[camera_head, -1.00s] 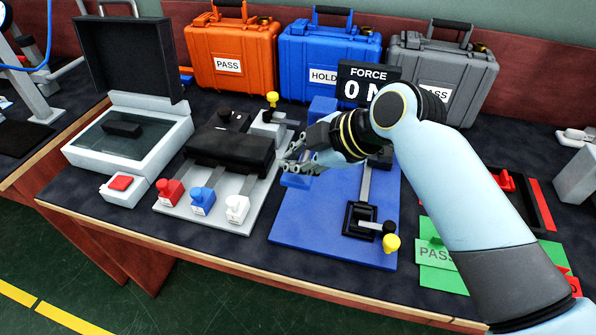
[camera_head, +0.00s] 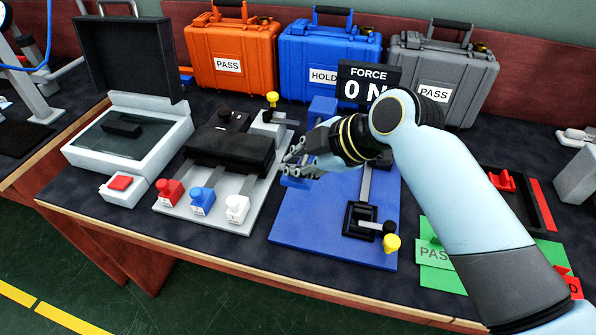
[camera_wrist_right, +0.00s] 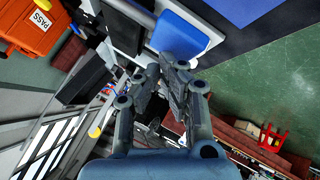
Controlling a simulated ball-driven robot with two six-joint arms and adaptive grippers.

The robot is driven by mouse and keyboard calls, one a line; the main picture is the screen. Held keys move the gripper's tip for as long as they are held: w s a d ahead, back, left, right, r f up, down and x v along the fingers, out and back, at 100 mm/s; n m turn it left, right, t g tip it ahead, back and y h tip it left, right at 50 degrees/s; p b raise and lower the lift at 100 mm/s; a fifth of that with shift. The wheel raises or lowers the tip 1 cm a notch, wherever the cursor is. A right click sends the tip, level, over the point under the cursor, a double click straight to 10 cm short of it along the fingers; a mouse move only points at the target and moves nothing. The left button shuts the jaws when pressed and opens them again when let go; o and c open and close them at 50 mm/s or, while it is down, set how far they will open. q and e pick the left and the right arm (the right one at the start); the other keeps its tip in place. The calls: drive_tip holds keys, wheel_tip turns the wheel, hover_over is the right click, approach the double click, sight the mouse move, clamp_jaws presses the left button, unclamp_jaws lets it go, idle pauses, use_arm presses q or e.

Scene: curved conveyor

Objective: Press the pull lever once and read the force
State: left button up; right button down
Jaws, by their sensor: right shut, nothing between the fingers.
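The force display (camera_head: 367,83) reads "0 N" and stands behind a blue base plate (camera_head: 300,234). A lever with a yellow knob (camera_head: 392,243) sits in a black mount (camera_head: 360,220) at the plate's front right. My right gripper (camera_head: 289,172) is shut and empty at the plate's left side. My left gripper is out of view.
Left of the plate stands a grey fixture (camera_head: 236,222) with red, blue and white knobs, then an open case (camera_head: 128,165) with a red button (camera_head: 121,183). Orange (camera_head: 232,52), blue (camera_head: 330,52) and grey (camera_head: 441,75) cases line the back.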

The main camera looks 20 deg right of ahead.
sight(298, 178)
drive_tip(key=shift+f+b, duration=1.15)
drive_tip(key=shift+f, duration=0.9)
idle(1.3)
drive_tip(key=shift+r, duration=0.15)
idle(0.4)
drive_tip(key=shift+r+p, duration=2.3)
drive_tip(key=shift+p, duration=0.1)
wheel_tip(298, 178, up, 5)
drive_tip(key=p, duration=0.5)
drive_tip(key=shift+r, duration=0.1)
drive_tip(key=shift+s, duration=0.1)
